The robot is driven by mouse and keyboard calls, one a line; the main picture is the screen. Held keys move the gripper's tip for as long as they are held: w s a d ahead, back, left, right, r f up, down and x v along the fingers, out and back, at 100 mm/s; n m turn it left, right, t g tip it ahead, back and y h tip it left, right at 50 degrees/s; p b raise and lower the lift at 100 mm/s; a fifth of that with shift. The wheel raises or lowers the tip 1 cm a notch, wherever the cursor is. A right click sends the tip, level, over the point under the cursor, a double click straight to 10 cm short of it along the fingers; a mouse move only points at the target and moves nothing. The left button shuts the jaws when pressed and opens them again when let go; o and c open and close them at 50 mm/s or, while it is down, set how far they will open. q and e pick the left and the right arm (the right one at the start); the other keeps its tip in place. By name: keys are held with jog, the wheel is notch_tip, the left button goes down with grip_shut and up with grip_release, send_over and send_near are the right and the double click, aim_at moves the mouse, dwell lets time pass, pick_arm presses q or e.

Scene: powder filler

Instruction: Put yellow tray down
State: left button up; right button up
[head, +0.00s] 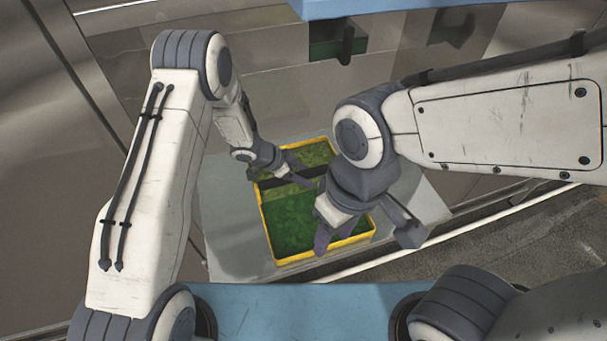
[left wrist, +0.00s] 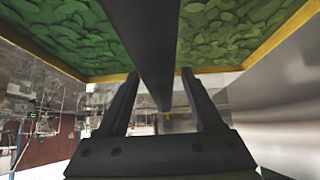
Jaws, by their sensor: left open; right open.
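The yellow tray (head: 310,253) rests on a grey platform (head: 225,232), with green leafy-looking contents inside. A dark bar (head: 292,184) crosses it. My left gripper (head: 276,180) is open at the tray's far left part, by the bar. In the left wrist view, the open fingers (left wrist: 159,75) stand either side of the dark bar (left wrist: 148,40), with the tray's yellow rim (left wrist: 285,42) and green contents above them. My right gripper (head: 366,238) is open over the tray's near right side. It hides part of the rim; whether it touches the tray I cannot tell.
A metal machine wall with a dark green block and handle (head: 338,42) stands behind the platform. A light blue panel (head: 370,7) hangs at the top. A blue surface (head: 300,312) lies in front. Bare platform shows left of the tray.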

pick_arm(q)
jog(key=b+v, duration=0.1)
jog(key=v, duration=1)
jog(key=shift+s+a+r, duration=0.1)
jog(key=shift+a+r, duration=0.1)
jog(key=shift+r, duration=0.5)
notch_tip(320, 180, up, 12)
jog(key=s+d+n+t+y, duration=0.1)
jog(key=n+t+y, duration=0.3)
jog(key=t+y, duration=0.15)
jog(key=s+d+r+n+g+y, duration=0.1)
jog(key=s+g, duration=0.7)
jog(key=s, duration=2)
jog(key=shift+r+n, duration=0.55)
jog(key=shift+n, duration=0.45)
jog(key=shift+s, duration=0.1)
